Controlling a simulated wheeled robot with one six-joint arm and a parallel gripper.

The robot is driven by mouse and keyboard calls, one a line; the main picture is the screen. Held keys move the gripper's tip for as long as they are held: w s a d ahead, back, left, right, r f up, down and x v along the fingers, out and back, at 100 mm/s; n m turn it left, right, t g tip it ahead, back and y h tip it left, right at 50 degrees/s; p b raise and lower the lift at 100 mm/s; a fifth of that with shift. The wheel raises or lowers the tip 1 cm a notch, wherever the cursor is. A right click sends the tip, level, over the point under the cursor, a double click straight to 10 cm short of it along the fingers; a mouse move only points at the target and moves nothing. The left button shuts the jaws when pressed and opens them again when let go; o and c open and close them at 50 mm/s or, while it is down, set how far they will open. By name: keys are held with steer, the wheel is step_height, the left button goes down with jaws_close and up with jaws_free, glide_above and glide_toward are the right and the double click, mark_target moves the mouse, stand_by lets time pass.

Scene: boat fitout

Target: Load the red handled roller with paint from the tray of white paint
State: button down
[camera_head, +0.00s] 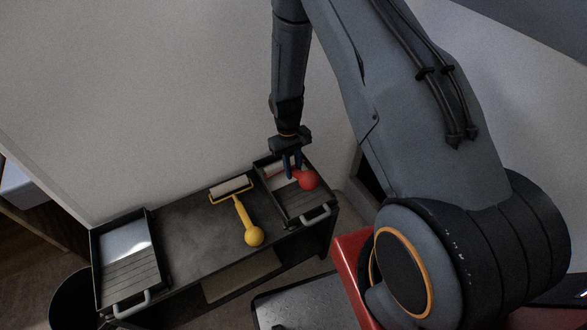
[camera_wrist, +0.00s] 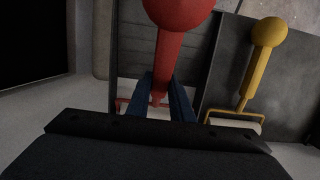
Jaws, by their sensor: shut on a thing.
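My gripper (camera_head: 292,172) is shut on the handle of the red handled roller (camera_head: 307,180). The roller is over the right tray (camera_head: 305,212), and its round red knob points to the front right. In the wrist view the blue fingers of my gripper (camera_wrist: 168,103) close around the red handle (camera_wrist: 168,55). The roller head is mostly hidden; I cannot tell whether it touches paint. The right tray shows a whitish patch at its back end. The left tray (camera_head: 130,272) holds a pale, bluish-white paint (camera_head: 125,239).
A yellow handled roller (camera_head: 243,215) lies on the dark bench (camera_head: 190,233) between the trays. It also shows in the wrist view (camera_wrist: 258,75). A wall stands behind the bench. A red object (camera_head: 350,265) is at the front right, near my arm.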

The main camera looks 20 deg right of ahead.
mark_target(293, 169)
steer(key=shift+f+b, duration=0.4)
steer(key=shift+f, duration=0.3)
stand_by(0.7)
steer(key=shift+r, duration=0.1)
steer(key=shift+r+p, duration=2.55)
steer(key=shift+r, duration=1.9)
